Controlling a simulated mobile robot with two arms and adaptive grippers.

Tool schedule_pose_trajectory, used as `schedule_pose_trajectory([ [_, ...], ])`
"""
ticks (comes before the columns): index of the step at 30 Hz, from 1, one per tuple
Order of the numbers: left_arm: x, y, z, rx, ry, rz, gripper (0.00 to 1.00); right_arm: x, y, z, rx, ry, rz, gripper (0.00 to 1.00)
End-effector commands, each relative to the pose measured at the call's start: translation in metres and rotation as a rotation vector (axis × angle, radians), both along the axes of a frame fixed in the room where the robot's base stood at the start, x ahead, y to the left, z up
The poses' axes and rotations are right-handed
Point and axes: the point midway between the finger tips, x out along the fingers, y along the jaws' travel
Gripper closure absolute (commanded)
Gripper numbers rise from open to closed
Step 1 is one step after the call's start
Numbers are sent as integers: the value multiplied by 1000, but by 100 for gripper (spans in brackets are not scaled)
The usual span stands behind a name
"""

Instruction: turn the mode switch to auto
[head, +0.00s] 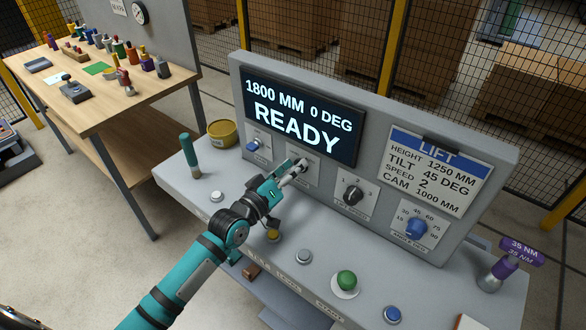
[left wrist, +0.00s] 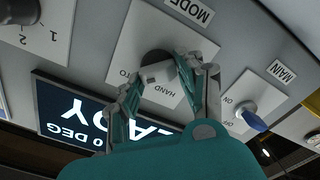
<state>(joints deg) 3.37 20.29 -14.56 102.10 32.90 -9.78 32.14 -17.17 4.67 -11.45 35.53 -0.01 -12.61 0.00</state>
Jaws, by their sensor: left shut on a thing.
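The mode switch (left wrist: 157,62) is a dark knob on a white plate (left wrist: 128,45) marked MODE, with HAND and a partly covered word on it. In the head view its plate (head: 303,180) is on the grey panel under the screen, and my left gripper hides the knob. My left gripper (head: 296,167) reaches the plate from the front. In the left wrist view its two fingers (left wrist: 170,78) are closed around the knob from both sides. The knob's exact pointing is partly hidden by the fingers. My right gripper is not in view.
The screen (head: 303,115) reads 1800 MM 0 DEG READY. The blue main switch (head: 254,145) is left of the gripper, a black speed knob (head: 353,192) and blue angle knob (head: 416,228) right. Buttons, including a green one (head: 346,280), stand on the desk below. A green-handled tool (head: 190,155) stands left.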

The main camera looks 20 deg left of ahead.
Motion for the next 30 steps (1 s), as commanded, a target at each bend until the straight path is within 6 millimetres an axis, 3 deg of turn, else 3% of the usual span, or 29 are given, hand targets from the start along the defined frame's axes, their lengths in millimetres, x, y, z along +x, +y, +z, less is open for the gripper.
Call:
schedule_pose_trajectory([
  [2,0,0,-2,4,4,-1,94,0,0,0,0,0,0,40],
  [3,0,0,-2,4,4,-1,58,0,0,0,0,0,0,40],
  [7,0,0,-2,2,4,0,41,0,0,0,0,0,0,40],
  [19,-9,3,-1,0,3,0,40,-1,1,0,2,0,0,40],
  [30,-79,29,-3,3,7,-1,40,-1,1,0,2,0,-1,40],
])
